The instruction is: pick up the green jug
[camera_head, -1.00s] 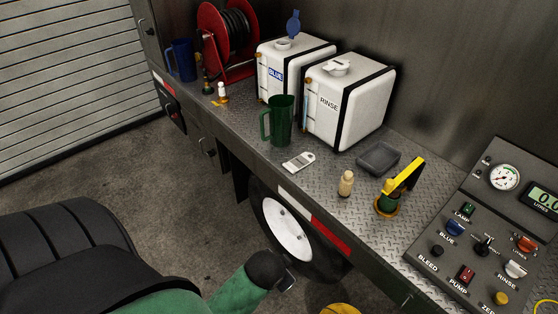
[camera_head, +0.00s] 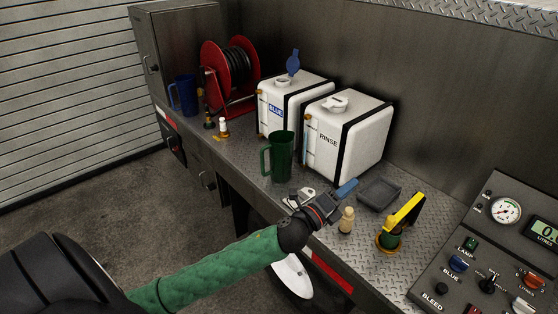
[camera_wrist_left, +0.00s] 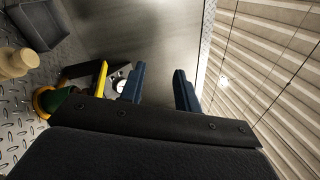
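The green jug (camera_head: 281,157) stands upright on the metal deck in front of the white tanks, with its handle toward the left. My left gripper (camera_head: 332,196) is over the deck's front part, to the right of the jug and apart from it. In the left wrist view its two blue fingers (camera_wrist_left: 158,90) are spread with nothing between them. The jug is not in the left wrist view. My right gripper is not in view.
The BLUE tank (camera_head: 270,122) and RINSE tank (camera_head: 330,150) stand behind the jug. A small beige bottle (camera_head: 347,220), a grey tray (camera_head: 379,193) and a yellow-handled fitting (camera_head: 403,213) are near my gripper. A blue jug (camera_head: 184,95) stands at far left.

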